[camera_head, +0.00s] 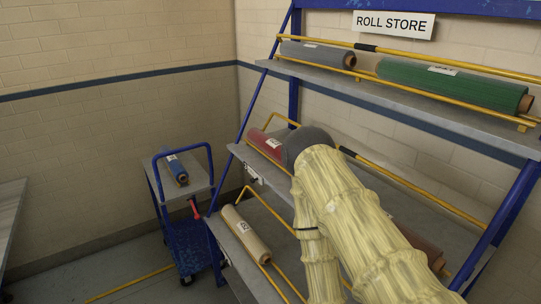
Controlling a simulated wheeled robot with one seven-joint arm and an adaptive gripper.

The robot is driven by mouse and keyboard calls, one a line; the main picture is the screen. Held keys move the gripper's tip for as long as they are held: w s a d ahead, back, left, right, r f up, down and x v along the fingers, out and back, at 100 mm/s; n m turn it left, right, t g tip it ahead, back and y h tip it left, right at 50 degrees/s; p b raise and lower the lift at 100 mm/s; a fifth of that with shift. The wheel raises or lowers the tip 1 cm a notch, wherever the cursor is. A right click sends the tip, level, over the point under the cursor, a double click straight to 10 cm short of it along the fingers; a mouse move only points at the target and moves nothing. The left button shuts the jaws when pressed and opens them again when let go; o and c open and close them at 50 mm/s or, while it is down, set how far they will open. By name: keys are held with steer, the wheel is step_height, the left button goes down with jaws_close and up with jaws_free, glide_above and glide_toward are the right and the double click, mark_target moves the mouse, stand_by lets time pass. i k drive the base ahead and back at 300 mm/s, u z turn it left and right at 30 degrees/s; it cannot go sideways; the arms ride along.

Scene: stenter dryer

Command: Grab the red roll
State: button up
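A red roll (266,144) with a white label lies on the left part of the middle shelf of the rack. Its right end is hidden behind the dark grey rounded end of my arm (306,143). My arm, in a pale yellow sleeve, reaches up from the bottom right. My gripper's fingers are hidden, so I cannot tell whether they touch the roll. A darker brownish-red roll (418,243) lies further right, partly covered by my arm.
The upper shelf holds a grey roll (318,53) and a green roll (450,84). A beige roll (246,233) lies on the lower shelf. A blue trolley (187,236) carries a blue roll (175,167) at left. Yellow rails edge the shelves. Floor is open at lower left.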

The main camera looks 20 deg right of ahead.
mark_target(269, 145)
steer(key=u, duration=1.05)
steer(key=i, duration=2.35)
steer(key=z, duration=2.9)
